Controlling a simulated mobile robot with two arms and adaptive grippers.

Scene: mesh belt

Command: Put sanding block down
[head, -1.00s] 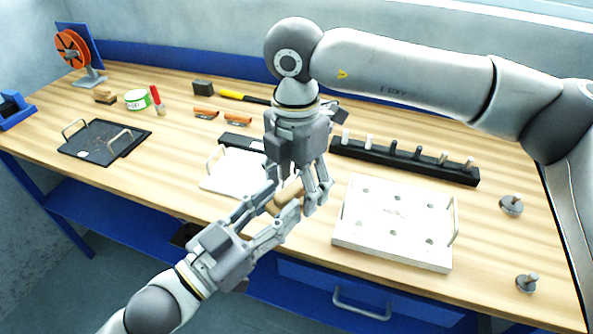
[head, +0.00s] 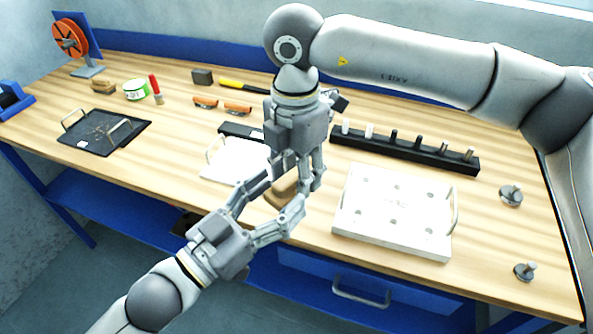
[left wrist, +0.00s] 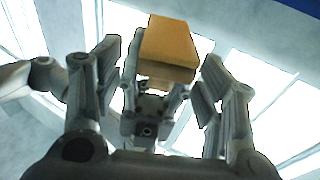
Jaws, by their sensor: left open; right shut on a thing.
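The sanding block (head: 283,194) is a tan block above the front of the workbench in the head view. My right gripper (head: 302,185) comes down from above and is shut on it. My left gripper (head: 270,202) is open, with its fingers on either side of the block from the front left. In the left wrist view the block (left wrist: 168,48) shows between the open left fingers, apart from them, with my right gripper behind it. The head view partly hides the block behind the fingers.
A white tray with handles (head: 372,222) lies right of the grippers, and another white tray (head: 222,172) lies left. A black peg rack (head: 405,158) stands behind. A dark tray (head: 88,140) lies far left. Bare wood (head: 165,180) shows between the left trays.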

